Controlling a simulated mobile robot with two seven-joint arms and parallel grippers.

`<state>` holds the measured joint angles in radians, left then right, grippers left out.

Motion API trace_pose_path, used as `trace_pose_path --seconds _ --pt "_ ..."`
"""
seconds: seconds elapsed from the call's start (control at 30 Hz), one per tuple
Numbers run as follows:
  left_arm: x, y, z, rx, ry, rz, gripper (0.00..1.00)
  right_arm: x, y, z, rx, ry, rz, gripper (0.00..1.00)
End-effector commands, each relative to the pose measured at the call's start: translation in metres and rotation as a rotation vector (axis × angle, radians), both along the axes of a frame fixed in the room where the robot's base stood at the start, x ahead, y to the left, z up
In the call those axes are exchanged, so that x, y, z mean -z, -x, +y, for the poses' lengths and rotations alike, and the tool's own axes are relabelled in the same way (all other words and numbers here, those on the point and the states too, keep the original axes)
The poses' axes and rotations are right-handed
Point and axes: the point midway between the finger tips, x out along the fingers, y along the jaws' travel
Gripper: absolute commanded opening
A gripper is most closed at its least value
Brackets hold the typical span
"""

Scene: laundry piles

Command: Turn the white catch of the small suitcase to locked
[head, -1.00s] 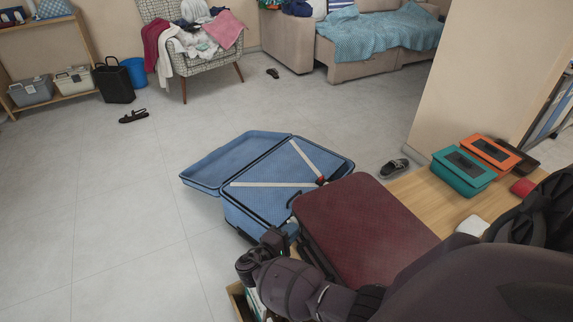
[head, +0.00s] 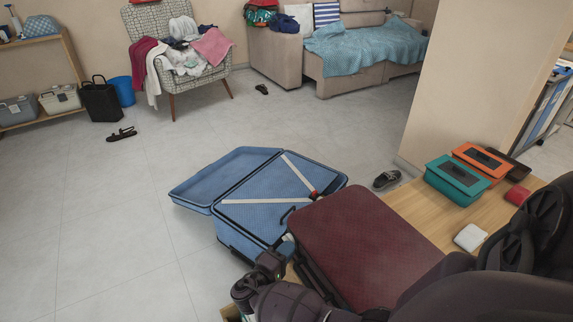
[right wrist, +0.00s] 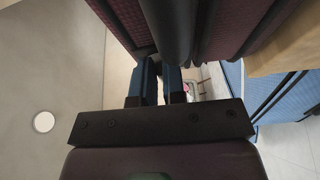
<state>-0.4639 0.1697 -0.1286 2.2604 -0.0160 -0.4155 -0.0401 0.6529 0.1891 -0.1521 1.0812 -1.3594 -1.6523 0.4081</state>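The small maroon suitcase (head: 370,245) lies flat on the wooden table. Its white catch cannot be made out in either view; the side facing my gripper is mostly hidden in the head view. My right gripper (head: 270,263) is at the suitcase's left side, close to its lower edge in the picture. In the right wrist view the right gripper's blue-tipped fingers (right wrist: 160,80) are close together, pointing at the maroon suitcase (right wrist: 235,25) side. Whether they touch each other or the suitcase is unclear. My left gripper is not in view.
An open blue suitcase (head: 270,205) lies on the floor just beyond the maroon one. A teal box (head: 457,180), an orange box (head: 487,160), a red item (head: 517,195) and a white item (head: 470,237) lie on the table (head: 425,205).

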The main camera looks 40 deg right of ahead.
Motion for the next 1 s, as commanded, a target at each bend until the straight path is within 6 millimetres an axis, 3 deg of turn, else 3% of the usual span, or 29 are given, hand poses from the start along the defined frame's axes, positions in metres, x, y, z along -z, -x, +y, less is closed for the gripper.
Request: trace_pose_path --seconds 0.03,0.2,0.57,1.0 --pt "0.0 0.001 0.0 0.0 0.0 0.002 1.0 -0.002 0.0 -0.009 0.009 0.009 -0.002 0.18" --pt "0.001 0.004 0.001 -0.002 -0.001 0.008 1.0 -0.002 0.0 -0.009 0.01 0.01 -0.002 0.44" --pt "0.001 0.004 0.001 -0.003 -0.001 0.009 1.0 -0.003 0.0 -0.004 0.01 0.009 -0.004 0.44" --pt "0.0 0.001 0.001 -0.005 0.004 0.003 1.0 0.0 0.012 0.072 0.002 0.002 0.001 0.44"
